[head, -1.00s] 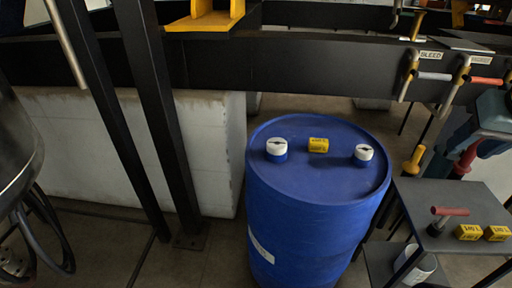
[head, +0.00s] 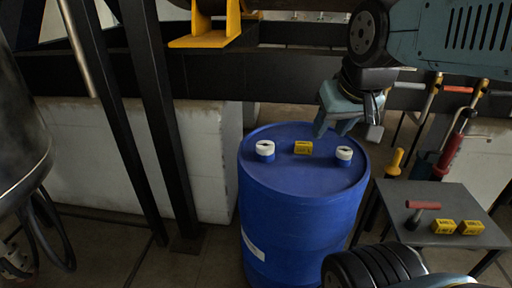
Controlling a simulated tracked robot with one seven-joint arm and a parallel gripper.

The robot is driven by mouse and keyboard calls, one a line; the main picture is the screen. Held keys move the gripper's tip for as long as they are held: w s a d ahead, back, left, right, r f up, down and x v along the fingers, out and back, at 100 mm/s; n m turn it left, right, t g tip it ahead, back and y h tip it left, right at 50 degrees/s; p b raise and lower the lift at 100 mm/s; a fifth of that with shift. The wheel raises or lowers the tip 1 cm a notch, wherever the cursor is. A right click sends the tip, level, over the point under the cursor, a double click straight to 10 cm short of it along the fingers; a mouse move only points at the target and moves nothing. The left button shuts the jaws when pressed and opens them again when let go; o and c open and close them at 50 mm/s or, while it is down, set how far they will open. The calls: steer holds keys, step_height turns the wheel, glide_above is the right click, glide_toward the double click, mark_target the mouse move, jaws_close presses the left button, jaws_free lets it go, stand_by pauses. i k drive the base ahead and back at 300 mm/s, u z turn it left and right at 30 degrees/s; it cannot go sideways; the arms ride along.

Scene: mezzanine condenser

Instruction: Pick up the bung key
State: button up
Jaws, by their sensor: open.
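Nothing shows between the fingers. The drum's lid carries two white-capped bungs (head: 264,149) (head: 344,153).
Black posts (head: 165,120) and a pale block wall (head: 130,150) are at left.

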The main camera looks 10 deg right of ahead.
mark_target(420, 206)
steer(key=z, duration=0.05)
steer(key=k, duration=0.9)
steer(key=u, duration=0.3)
steer(key=i, duration=0.95)
steer(key=z, duration=1.65)
